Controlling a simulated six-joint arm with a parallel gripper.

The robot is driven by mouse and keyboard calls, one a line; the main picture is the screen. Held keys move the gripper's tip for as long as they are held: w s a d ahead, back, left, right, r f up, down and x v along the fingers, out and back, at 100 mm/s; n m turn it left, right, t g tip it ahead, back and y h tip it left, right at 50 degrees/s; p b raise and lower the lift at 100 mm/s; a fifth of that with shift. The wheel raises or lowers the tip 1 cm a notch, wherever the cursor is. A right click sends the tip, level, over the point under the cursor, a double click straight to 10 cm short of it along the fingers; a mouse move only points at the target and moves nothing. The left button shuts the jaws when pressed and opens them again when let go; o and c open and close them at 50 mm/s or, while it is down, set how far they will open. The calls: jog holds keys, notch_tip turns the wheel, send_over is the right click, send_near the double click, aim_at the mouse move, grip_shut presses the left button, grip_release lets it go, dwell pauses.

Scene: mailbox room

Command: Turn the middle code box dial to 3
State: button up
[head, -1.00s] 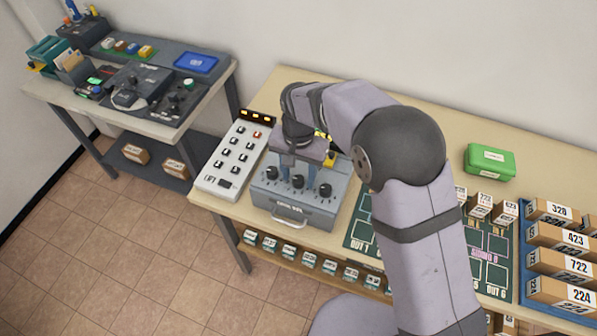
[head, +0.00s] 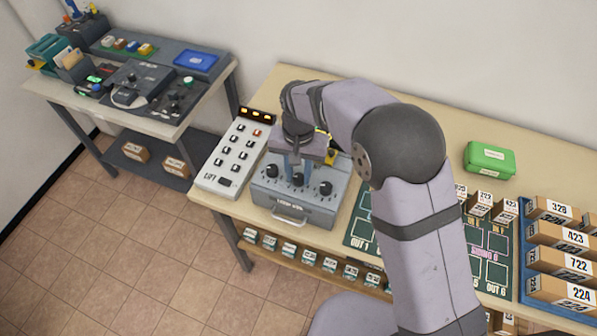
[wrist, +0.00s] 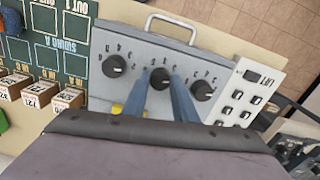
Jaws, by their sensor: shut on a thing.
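The grey code box (head: 262,193) stands on the bench with a row of three black dials on its top panel. The middle dial (head: 297,180) is between the blue fingers of my gripper (head: 297,176). In the wrist view my gripper (wrist: 161,80) is shut on the middle dial (wrist: 159,77), one finger on each side. The dial's pointer and the digits around it are partly hidden, so I cannot read its setting. The left dial (head: 271,170) and right dial (head: 326,187) stand free on either side.
A white panel with black switches (head: 233,158) stands close on the box's left. A dark green board (head: 361,230) lies on its right, with small parcels and a blue rack beyond. A green box (head: 489,160) sits farther back. The box's front handle (head: 284,222) sticks out.

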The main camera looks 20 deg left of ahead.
aim_at(299, 177)
jog(key=n, duration=0.6)
dwell(0.6)
jog(key=o, duration=1)
jog(key=shift+o, duration=0.2)
jog(key=shift+r+b, duration=1.3)
jog(key=shift+r, duration=2.45)
